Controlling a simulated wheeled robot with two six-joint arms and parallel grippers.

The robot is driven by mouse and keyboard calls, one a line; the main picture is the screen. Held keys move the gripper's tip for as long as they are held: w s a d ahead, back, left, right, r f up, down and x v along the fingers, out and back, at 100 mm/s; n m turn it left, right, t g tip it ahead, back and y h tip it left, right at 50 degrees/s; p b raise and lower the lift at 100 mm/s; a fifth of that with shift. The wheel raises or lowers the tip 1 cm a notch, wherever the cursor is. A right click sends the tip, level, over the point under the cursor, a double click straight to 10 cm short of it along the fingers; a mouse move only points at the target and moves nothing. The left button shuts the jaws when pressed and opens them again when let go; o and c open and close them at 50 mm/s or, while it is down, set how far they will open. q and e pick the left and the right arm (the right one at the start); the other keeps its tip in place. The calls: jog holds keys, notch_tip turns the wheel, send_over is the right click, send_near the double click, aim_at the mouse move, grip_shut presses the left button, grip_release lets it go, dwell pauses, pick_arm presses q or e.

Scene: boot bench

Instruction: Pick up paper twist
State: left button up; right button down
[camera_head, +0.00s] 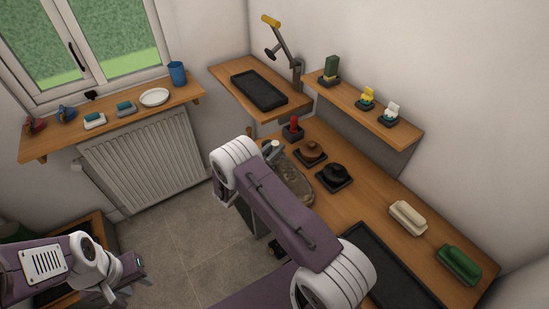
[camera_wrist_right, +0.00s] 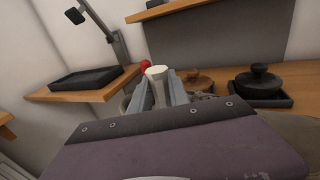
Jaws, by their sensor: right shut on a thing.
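A pale, cream-coloured piece with a rounded top, which looks like the paper twist (camera_wrist_right: 157,72), stands between the fingers of my right gripper (camera_wrist_right: 158,90) in the right wrist view. The gripper is shut on it. In the head view my right gripper (camera_head: 271,152) is over the left edge of the bench, beside a brown boot (camera_head: 293,178), and the pale end shows at its tip. Its lower part is hidden by the fingers.
The wooden bench (camera_head: 375,212) holds a red-topped item (camera_head: 293,128), brown and black lidded tins (camera_head: 333,175), cream and green brushes (camera_head: 459,263) and a dark tray (camera_head: 385,270). A shelf above (camera_head: 400,128) and a side ledge with a black tray (camera_head: 259,90) bound the space.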

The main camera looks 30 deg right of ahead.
notch_tip(320, 180, up, 10)
jog(key=shift+b, duration=0.35)
dwell(0.4)
